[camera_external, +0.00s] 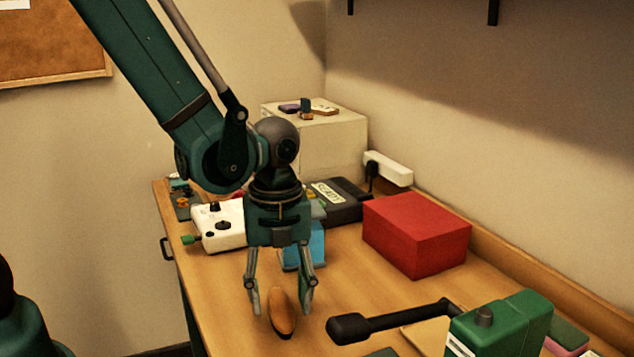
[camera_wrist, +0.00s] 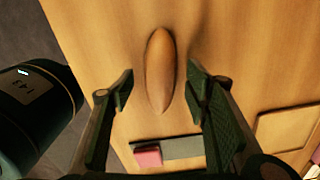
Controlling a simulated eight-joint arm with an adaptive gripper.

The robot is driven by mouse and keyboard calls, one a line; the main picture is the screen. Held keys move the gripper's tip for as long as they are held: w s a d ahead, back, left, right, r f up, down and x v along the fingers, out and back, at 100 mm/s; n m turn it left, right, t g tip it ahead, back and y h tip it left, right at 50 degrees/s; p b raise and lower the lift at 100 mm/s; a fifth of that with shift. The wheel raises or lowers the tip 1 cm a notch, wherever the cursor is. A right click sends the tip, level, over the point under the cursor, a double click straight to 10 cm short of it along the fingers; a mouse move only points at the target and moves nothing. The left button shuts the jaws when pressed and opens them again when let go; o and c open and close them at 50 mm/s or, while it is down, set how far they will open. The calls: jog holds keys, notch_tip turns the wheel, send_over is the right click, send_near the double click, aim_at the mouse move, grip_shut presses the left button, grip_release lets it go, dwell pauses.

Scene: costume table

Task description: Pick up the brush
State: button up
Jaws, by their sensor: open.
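The brush (camera_external: 281,312) is a brown, elongated oval thing lying on the wooden table near its front-left part. In the wrist view the brush (camera_wrist: 160,70) lies lengthwise between and slightly beyond the fingertips, with its bristles out of sight. My gripper (camera_external: 281,304) points down over it, with one finger on each side. In the wrist view my gripper (camera_wrist: 159,88) is open, with gaps between both fingers and the brush. I cannot tell how high the fingertips are above the table.
A red box (camera_external: 416,235) stands to the right. A blue object (camera_external: 304,247) and a white control box (camera_external: 222,226) are behind my gripper. A green device with a black handle (camera_external: 385,322) is at front right. The wrist view shows the table edge at left.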

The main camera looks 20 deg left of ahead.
aim_at(281, 304)
jog(key=shift+f, duration=1.2)
jog(key=c, duration=1)
jog(key=shift+c, duration=0.2)
jog(key=shift+r, duration=0.2)
jog(key=shift+r+p, duration=0.65)
jog(key=shift+r, duration=4.15)
